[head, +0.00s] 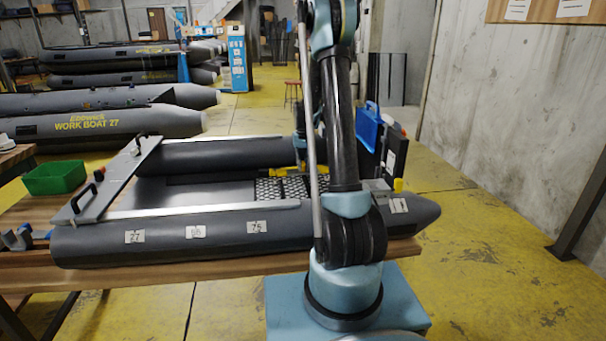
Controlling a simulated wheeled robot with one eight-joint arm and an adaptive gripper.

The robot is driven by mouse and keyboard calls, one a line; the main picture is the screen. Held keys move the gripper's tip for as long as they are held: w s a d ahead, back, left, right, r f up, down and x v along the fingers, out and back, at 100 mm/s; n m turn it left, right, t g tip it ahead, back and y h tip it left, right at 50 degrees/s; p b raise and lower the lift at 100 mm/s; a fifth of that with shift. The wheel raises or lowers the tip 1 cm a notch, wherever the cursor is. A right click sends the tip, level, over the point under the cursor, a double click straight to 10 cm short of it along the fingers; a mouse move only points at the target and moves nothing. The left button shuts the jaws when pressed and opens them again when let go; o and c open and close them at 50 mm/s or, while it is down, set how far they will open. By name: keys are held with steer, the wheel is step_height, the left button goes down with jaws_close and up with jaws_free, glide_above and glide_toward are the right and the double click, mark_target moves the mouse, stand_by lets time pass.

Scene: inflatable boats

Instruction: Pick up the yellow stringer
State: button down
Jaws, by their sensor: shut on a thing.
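The yellow stringer (285,172) shows as a short yellow strip inside the grey inflatable boat (190,239), beyond the dark patterned floor panels. My gripper (301,164) is low over the boat's inside, at the yellow strip, and shut on it. My arm and a long upright silver pole hide part of the gripper and of the strip's right end. The fingertips are small and not clear. I cannot tell whether the strip is lifted off the floor.
The boat lies on a wooden table (185,266). A grey transom board (118,178) and a green bin (55,177) are at left. A blue case (368,128) and a black box (394,152) stand beyond the boat at right. The yellow floor at right is mostly free.

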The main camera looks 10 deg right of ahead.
step_height(320, 180, up, 10)
steer(key=shift+r, duration=0.1)
stand_by(0.6)
steer(key=shift+r, duration=0.1)
step_height(320, 180, up, 5)
glide_above(303, 162)
steer(key=shift+w, duration=0.1)
stand_by(0.8)
stand_by(0.4)
